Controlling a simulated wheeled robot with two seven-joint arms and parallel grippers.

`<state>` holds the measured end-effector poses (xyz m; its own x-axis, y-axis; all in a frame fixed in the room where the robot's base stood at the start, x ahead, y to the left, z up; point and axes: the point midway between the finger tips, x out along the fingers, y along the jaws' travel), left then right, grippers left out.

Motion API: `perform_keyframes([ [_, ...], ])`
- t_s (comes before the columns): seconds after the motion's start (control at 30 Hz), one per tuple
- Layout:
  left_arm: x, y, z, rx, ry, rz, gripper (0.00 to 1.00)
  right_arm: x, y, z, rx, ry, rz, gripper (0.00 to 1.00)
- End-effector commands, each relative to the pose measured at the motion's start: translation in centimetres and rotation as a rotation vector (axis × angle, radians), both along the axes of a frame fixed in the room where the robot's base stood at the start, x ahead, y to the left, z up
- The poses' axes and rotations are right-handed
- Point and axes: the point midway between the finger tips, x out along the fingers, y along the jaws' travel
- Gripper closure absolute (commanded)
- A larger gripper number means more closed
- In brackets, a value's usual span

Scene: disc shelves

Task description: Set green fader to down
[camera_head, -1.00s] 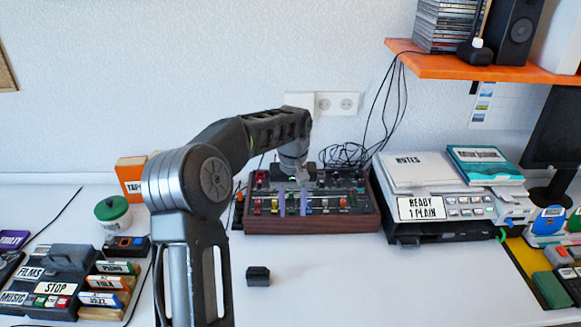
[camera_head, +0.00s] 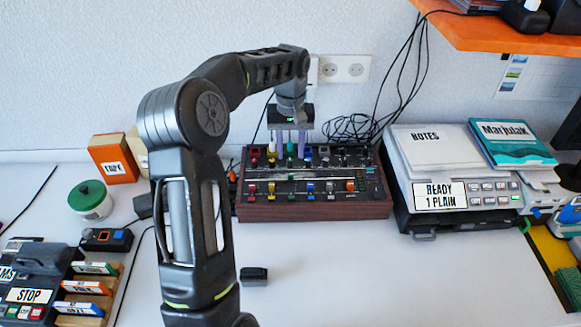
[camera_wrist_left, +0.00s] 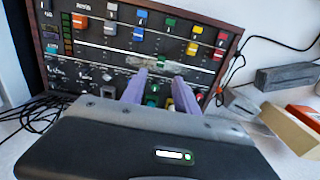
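The mixer console (camera_head: 313,209) with a wooden case stands against the back wall and carries rows of coloured caps. My left gripper (camera_head: 291,156) is over its rear row, pointing down. Its two purple fingers are apart. A green cap (camera_head: 290,149) shows between them; in the left wrist view this green cap (camera_wrist_left: 152,101) also lies in the gap, with no clear contact. Another green cap (camera_head: 292,187) sits in the front row. My right gripper is not in view.
A grey printer-like machine (camera_head: 428,216) stands right of the console. A small black block (camera_head: 254,275) lies in front. Black cables (camera_head: 350,128) hang behind. The front desk middle is mostly clear.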

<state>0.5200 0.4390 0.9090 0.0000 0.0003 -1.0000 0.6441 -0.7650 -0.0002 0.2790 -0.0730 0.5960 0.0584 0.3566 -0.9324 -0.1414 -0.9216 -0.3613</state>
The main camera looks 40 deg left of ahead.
Motion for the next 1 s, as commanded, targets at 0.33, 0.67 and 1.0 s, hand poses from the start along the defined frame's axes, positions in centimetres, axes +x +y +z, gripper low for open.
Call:
perform_keyframes([
  [0.33,-0.1,0.0,-4.7,-0.001,0.004,0.0,0.64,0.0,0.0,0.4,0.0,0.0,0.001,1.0],
  [0.67,0.0,0.0,-7.4,0.001,0.001,-0.001,0.64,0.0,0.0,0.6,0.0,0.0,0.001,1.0],
  [1.0,0.0,0.0,-7.4,0.001,0.001,-0.001,0.75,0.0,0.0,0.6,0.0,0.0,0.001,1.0],
])
